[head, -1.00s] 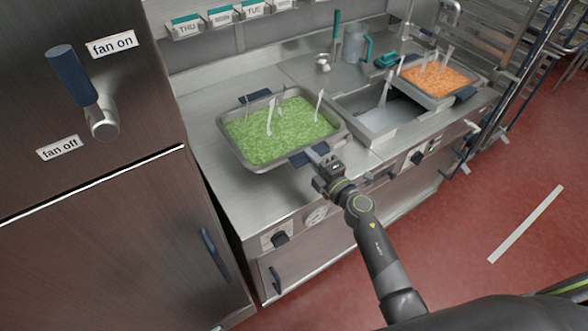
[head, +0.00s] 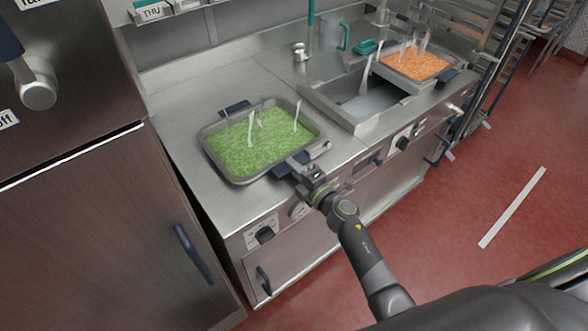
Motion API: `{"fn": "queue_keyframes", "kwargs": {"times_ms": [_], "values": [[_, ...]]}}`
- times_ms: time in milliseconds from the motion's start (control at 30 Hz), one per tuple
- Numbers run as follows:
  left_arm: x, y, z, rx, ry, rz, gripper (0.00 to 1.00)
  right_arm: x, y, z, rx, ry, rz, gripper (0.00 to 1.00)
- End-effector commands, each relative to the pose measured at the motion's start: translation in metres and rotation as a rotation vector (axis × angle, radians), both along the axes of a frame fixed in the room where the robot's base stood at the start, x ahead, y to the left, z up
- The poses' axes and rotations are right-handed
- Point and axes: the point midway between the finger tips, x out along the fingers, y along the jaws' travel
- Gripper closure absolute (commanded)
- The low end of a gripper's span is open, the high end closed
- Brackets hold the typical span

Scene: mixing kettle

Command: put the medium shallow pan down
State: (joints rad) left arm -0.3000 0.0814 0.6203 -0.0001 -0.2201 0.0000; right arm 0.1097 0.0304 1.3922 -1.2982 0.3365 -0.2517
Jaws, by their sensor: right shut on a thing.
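The medium shallow pan (head: 226,177) is a grey metal tray full of green food, with steam-like white wisps over it. It is at or just above the steel counter (head: 186,98), left of the sink; I cannot tell whether it touches. My right gripper (head: 297,166) is shut on the pan's dark blue near handle (head: 287,165). The far handle (head: 235,108) is free. My left gripper is not in view.
A sink (head: 347,119) lies right of the pan. A second pan with orange food (head: 414,64) stands beyond it. A small metal cup (head: 299,51) and a clear jug (head: 330,36) stand at the back. A tall steel cabinet (head: 88,215) borders the counter's left. Bare counter lies behind and before the pan.

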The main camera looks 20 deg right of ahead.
Motion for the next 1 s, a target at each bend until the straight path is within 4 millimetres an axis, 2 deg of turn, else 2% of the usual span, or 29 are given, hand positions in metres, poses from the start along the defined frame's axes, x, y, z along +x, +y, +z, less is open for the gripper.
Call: {"fn": "queue_keyframes", "kwargs": {"times_ms": [33, 267, 300, 433, 800, 1000], "values": [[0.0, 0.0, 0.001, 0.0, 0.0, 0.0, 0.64, 0.001, 0.001, 0.005, 0.002, -0.009, 0.003, 1.0], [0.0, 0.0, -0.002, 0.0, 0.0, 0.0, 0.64, 0.001, 0.001, 0.001, 0.002, -0.008, 0.003, 1.0], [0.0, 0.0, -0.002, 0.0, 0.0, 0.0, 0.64, 0.0, 0.0, -0.002, 0.0, 0.0, 0.0, 0.89], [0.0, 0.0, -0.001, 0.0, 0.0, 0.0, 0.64, 0.0, 0.0, -0.002, 0.0, 0.0, 0.0, 0.72], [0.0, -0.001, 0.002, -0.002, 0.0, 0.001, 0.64, 0.0, 0.0, 0.003, 0.0, 0.0, 0.0, 0.71], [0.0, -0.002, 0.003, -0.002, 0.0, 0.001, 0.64, -0.028, -0.01, 0.0, -0.002, 0.002, -0.001, 0.71]]}}
